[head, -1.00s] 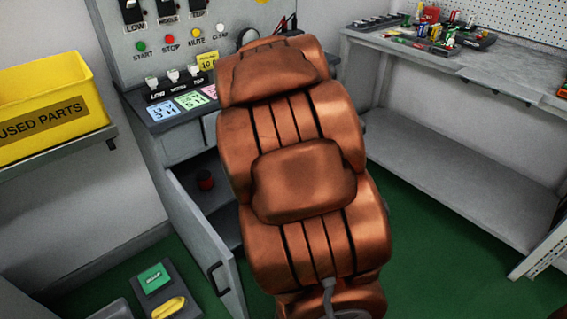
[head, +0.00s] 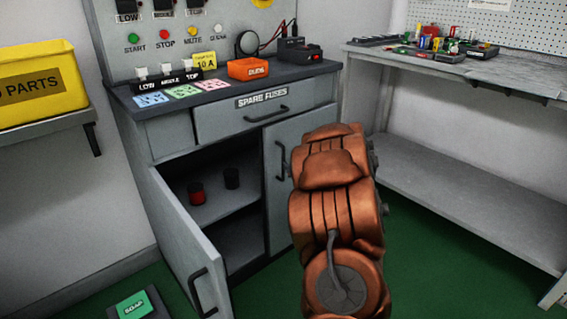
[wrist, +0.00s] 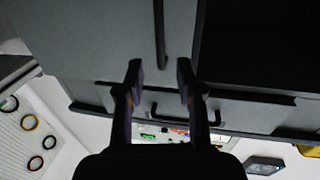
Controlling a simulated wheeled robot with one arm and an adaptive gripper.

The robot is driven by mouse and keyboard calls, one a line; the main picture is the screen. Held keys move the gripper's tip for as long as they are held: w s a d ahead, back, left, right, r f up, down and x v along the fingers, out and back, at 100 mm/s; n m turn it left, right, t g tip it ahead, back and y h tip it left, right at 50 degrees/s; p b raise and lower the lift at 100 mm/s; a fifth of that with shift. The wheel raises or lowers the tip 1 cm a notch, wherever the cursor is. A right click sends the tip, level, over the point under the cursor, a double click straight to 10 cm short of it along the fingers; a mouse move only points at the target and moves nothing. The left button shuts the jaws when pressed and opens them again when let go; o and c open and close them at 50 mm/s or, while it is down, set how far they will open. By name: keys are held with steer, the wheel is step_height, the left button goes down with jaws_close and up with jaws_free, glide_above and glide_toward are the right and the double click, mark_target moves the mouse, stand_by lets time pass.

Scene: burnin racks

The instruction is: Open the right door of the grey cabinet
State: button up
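The grey cabinet (head: 165,137) stands at centre left in the head view. Its right door (head: 282,212) looks shut, partly hidden by my arm. Its upright dark handle (head: 281,161) is near the door's left edge. The left door (head: 188,245) stands open, its dark handle (head: 203,290) facing out. My gripper is hidden behind my arm in the head view. In the upside-down wrist view, my gripper (wrist: 160,75) is open and empty. The right door's handle (wrist: 160,35) lines up with the gap between its fingers; I cannot tell how far apart in depth they are.
A drawer (head: 265,120) marked SPARE FUSES sits above the doors. A workbench (head: 470,85) is at right, a yellow bin (head: 35,85) at left. Green floor lies between cabinet and bench.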

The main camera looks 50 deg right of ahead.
steer(key=shift+b+x, duration=1.15)
steer(key=shift+x, duration=2.55)
steer(key=shift+a, duration=0.1)
steer(key=shift+c, duration=0.2)
jaws_close()
